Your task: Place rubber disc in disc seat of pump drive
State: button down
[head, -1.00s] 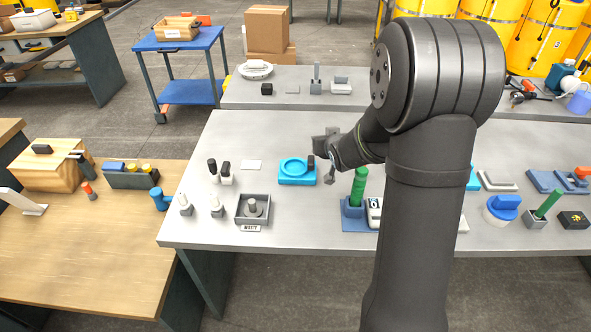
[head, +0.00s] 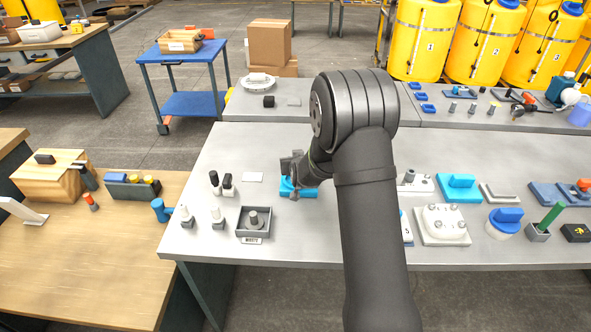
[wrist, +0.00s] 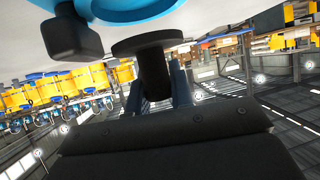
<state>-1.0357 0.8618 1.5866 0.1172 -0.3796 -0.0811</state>
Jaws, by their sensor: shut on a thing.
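The pump drive's disc seat is the blue round fixture (head: 309,191) on the grey bench, partly hidden behind my gripper in the head view. In the wrist view its blue rim (wrist: 135,12) shows at the top edge, with a black block (wrist: 75,38) beside it. My gripper (head: 291,177) is over the blue fixture, tilted down to the left. In the wrist view my gripper (wrist: 158,88) is shut on the stem of a dark disc, the rubber disc (wrist: 150,42). The disc is close to the blue rim; I cannot tell whether they touch.
A grey waste tray (head: 238,231) holding a grey part stands left in front of the fixture. A white plate with knobs (head: 441,226) lies right of my arm.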

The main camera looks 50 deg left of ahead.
jog(key=shift+f, duration=1.95)
jog(key=shift+f, duration=0.15)
jog(key=c, duration=1.3)
grip_release()
jog(key=shift+r, duration=0.2)
jog(key=v, duration=1.2)
jog(key=shift+f, duration=0.1)
